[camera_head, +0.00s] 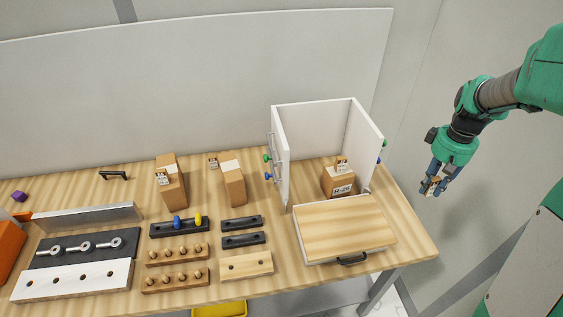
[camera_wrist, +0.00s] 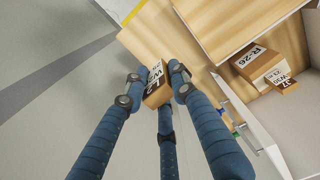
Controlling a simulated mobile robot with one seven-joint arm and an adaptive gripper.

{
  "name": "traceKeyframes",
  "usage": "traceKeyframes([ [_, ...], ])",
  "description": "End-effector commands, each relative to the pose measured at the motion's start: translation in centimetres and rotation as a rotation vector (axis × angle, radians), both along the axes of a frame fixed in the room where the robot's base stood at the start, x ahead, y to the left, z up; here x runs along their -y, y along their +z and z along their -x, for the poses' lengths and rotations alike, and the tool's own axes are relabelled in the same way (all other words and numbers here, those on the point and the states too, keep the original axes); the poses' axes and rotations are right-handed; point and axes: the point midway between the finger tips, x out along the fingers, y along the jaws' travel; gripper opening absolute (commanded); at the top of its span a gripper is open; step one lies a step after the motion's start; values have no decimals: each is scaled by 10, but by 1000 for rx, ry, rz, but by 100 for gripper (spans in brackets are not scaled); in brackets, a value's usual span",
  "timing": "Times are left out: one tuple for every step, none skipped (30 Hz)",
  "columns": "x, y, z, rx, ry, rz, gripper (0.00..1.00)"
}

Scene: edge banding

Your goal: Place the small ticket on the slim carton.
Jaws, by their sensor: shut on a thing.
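My gripper (camera_head: 433,186) is shut on a small tan ticket with a black-and-white printed face (camera_wrist: 157,85), held in the air right of the table. In the wrist view the blue fingers (camera_wrist: 158,90) close around it. Two narrow brown cartons stand on the table: a left one (camera_head: 175,190) with a small printed ticket (camera_head: 162,179) at its front, and a right one (camera_head: 234,187) with another ticket (camera_head: 213,162) by its back left. I cannot tell which is the slim carton. A wider carton marked R-26 (camera_head: 338,184) stands in the white cabinet with a ticket (camera_head: 342,164) on top.
The white cabinet (camera_head: 319,125) stands open at the back right, with side panels and coloured knobs. A wooden-topped drawer box (camera_head: 345,228) lies before it. Black holders (camera_head: 242,223), peg blocks (camera_head: 177,254) and a metal bar (camera_head: 88,215) fill the front and left.

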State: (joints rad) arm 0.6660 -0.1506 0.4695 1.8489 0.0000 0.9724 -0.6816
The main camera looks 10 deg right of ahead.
Motion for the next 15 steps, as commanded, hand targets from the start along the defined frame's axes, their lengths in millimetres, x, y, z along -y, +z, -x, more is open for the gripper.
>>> traceKeyframes([
  [0, 15, -1, 2, 0, 2, 10],
  [1, 24, -1, 3, 0, 2, 10],
  [1, 34, -1, 2, 0, 2, 10],
  [1, 42, -1, 2, 0, 2, 10],
  [0, 50, -1, 2, 0, 2, 10],
  [0, 59, -1, 2, 0, 2, 10],
  [0, 66, -1, 2, 0, 2, 10],
  [0, 73, -1, 2, 0, 2, 10],
  [-3, 76, -3, -1, 10, -1, 10],
  [-7, 74, -7, -3, 27, -2, 10],
  [-11, 74, -11, -3, 42, -2, 10],
  [-15, 74, -15, -3, 60, -2, 10],
  [-19, 74, -19, -2, 74, -2, 10],
  [-22, 75, -23, -2, 89, -2, 10],
  [-27, 75, -27, -2, 108, -2, 10],
])
